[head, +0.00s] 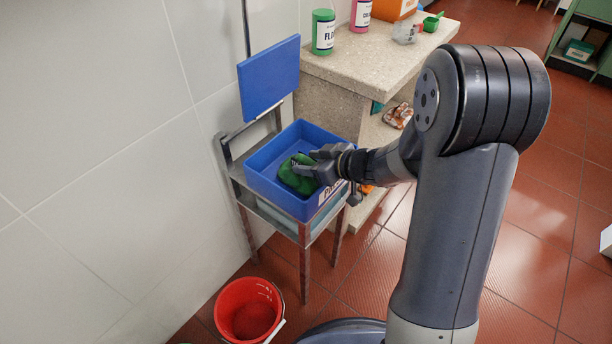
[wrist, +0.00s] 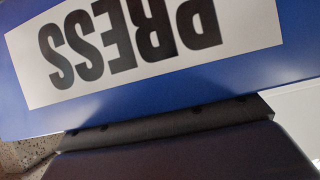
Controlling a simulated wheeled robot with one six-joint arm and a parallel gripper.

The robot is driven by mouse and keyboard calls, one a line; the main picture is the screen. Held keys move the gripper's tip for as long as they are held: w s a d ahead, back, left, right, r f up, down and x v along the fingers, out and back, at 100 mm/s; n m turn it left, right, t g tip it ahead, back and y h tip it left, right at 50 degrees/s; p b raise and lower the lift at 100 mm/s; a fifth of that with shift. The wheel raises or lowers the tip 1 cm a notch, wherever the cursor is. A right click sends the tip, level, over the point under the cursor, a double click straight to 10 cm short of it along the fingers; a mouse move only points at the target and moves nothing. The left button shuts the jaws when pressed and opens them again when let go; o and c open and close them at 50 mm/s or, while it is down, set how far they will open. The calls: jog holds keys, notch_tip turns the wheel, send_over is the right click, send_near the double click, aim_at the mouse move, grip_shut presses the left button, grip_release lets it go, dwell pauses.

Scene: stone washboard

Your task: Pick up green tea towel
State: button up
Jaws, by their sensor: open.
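The green tea towel (head: 296,180) lies crumpled inside a blue bin (head: 262,186). The bin sits on a metal stand against the tiled wall. My gripper (head: 308,162) reaches over the bin from the right in the head view, its open fingers at the towel's right side. They partly cover the towel; I cannot tell whether they touch it. The wrist view shows a blue surface (wrist: 300,62) with a white label reading PRESS (wrist: 150,40), upside down, and dark shapes along the bottom. The towel is not visible there.
A blue panel (head: 268,76) stands upright behind the bin. A stone counter (head: 385,70) beside it holds a green bottle (head: 323,32), a pink bottle (head: 361,14) and a green scoop (head: 432,22). A red bucket (head: 249,311) stands on the tiled floor below.

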jog(key=shift+x, duration=0.85)
jog(key=shift+c, duration=0.2)
jog(key=shift+d, duration=0.1)
grip_shut()
